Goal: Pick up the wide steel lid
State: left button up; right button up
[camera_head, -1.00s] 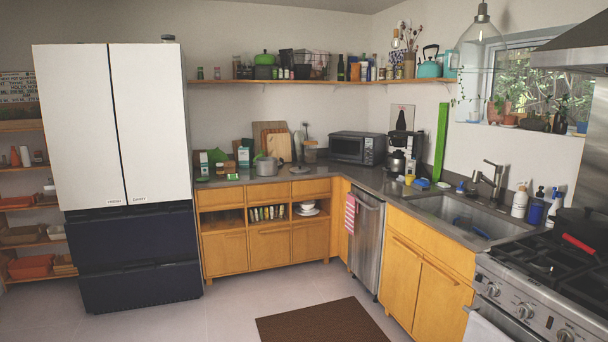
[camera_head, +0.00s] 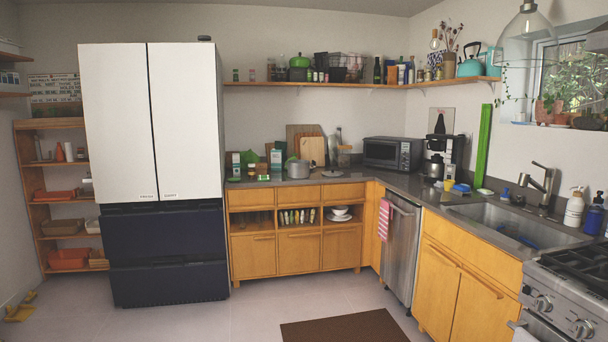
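A flat, round, greyish lid (camera_head: 331,173) lies on the back counter, just right of the steel pot (camera_head: 298,169). It looks like the wide steel lid, but it is small and far off here. Nothing rests on it that I can make out. The pot stands upright in front of wooden cutting boards (camera_head: 312,150). Neither of my grippers is in view.
A brown mat (camera_head: 345,328) lies on the otherwise clear floor before the wooden cabinets (camera_head: 298,253). A tall white and dark fridge (camera_head: 155,130) stands left of the counter. A microwave (camera_head: 393,153) sits right of the lid. A stove (camera_head: 570,285) is at the right.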

aim_at(333, 172)
jog(key=z, duration=0.3)
jog(key=i+j+u, duration=0.1)
jog(key=i+u, duration=0.35)
jog(key=i, duration=1.45)
jog(key=i+j+z, duration=0.1)
jog(key=i, duration=2.1)
